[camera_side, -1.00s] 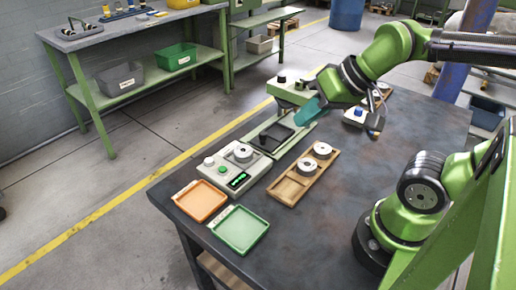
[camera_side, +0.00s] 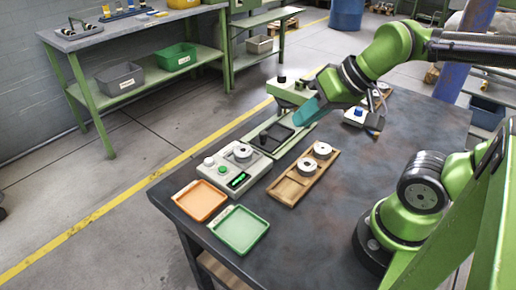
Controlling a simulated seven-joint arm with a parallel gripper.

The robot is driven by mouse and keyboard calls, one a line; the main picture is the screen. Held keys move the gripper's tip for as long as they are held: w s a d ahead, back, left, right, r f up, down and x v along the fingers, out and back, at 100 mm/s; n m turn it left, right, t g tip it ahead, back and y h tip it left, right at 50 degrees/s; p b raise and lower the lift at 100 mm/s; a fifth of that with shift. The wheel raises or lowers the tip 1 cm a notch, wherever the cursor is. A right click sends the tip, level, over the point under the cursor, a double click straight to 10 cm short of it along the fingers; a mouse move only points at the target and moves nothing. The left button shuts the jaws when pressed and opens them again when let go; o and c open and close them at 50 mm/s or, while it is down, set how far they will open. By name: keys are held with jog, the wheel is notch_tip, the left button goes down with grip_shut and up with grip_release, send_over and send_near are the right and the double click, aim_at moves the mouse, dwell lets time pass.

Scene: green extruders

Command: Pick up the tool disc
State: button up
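Several pale metal discs with centre holes are in view; I cannot tell which is the tool disc. One disc (camera_side: 243,152) sits on the grey device with a green display. Two more, a far disc (camera_side: 322,150) and a near disc (camera_side: 306,166), sit on the wooden tray (camera_side: 282,192). My gripper (camera_side: 304,117), at the teal end of the arm, is above the far end of the black tray, apart from the discs. Its fingers are not clear, so I cannot tell whether it is open or shut.
The grey device (camera_side: 212,173) stands beside the black tray (camera_side: 279,133). An orange tray (camera_side: 200,201) and a green tray (camera_side: 239,229) lie at the table's near left. The dark tabletop (camera_side: 330,215) is clear right of the wooden tray. A shelf bench stands behind.

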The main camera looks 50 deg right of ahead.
jog(key=o, duration=1.4)
jog(key=n+g+h, duration=0.2)
jog(key=n+g, duration=0.1)
jog(key=g, duration=0.4)
send_over(243, 150)
jog(key=f, duration=1.5)
jog(key=shift+w+d+f, duration=0.1)
jog(key=shift+w+d, duration=0.05)
jog(key=shift+d, duration=0.2)
jog(key=shift+s+a+f, duration=0.1)
jog(key=shift+a+f, duration=0.1)
jog(key=shift+f, duration=1.15)
jog(key=shift+s+a+f, duration=0.1)
jog(key=shift+a+f, duration=0.05)
jog(key=shift+f, duration=1.15)
